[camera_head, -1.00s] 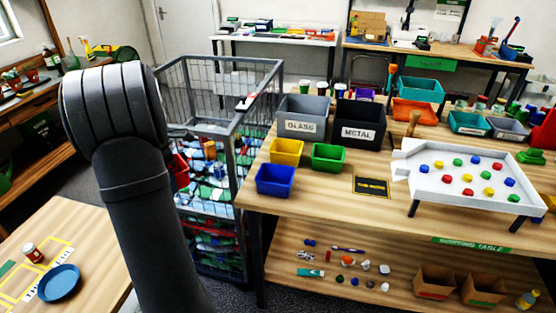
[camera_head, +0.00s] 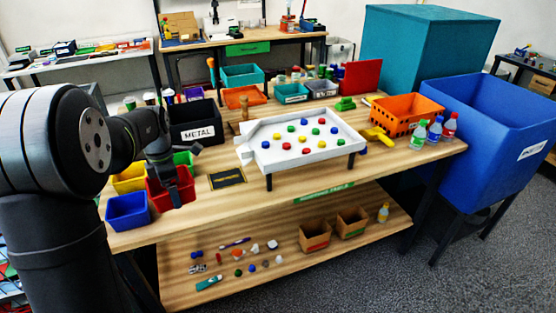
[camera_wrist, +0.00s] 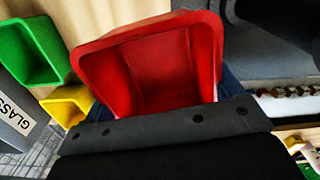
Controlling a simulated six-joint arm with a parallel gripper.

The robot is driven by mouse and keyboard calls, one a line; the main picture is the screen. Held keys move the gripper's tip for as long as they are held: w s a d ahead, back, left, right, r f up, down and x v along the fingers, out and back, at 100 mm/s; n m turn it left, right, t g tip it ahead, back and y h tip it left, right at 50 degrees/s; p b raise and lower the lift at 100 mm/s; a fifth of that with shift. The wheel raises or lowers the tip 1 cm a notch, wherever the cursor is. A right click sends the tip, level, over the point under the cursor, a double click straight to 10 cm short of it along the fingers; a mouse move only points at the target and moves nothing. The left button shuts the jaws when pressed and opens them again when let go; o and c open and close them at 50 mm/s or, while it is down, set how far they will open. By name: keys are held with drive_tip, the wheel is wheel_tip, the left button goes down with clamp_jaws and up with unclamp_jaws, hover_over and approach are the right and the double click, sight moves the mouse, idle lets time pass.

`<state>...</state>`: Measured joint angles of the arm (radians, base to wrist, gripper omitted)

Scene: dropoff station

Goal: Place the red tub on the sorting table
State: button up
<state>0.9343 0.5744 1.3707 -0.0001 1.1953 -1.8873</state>
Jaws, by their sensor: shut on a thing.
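The red tub (camera_head: 175,192) is at the left end of the sorting table (camera_head: 222,206), held in my gripper (camera_head: 165,170). It is beside the blue tub and in front of the green tub. Whether its base touches the tabletop or hangs just above it, I cannot tell. In the wrist view the red tub (camera_wrist: 150,70) fills the middle, open and empty inside, with its near wall at the dark edge of my gripper (camera_wrist: 165,125). The fingertips are mostly hidden.
Close by are a blue tub (camera_head: 127,212), a yellow tub (camera_head: 130,178) and a green tub (camera_head: 183,159). A black METAL bin (camera_head: 196,122) stands behind. A dark mat (camera_head: 227,178) and a white tray (camera_head: 300,150) lie to the right. The front strip of tabletop is bare.

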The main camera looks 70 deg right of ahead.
drive_tip(key=s+d+m, duration=0.2)
drive_tip(key=s+d, duration=0.3)
drive_tip(key=s, duration=0.4)
hover_over(185, 213)
wheel_tip(185, 213, down, 7)
drive_tip(key=shift+w+r, duration=0.1)
drive_tip(key=shift+f, duration=2)
drive_tip(key=shift+f, duration=0.1)
drive_tip(key=o, duration=0.6)
drive_tip(key=shift+o, duration=1.1)
wheel_tip(185, 213, up, 12)
drive_tip(key=shift+r, duration=0.1)
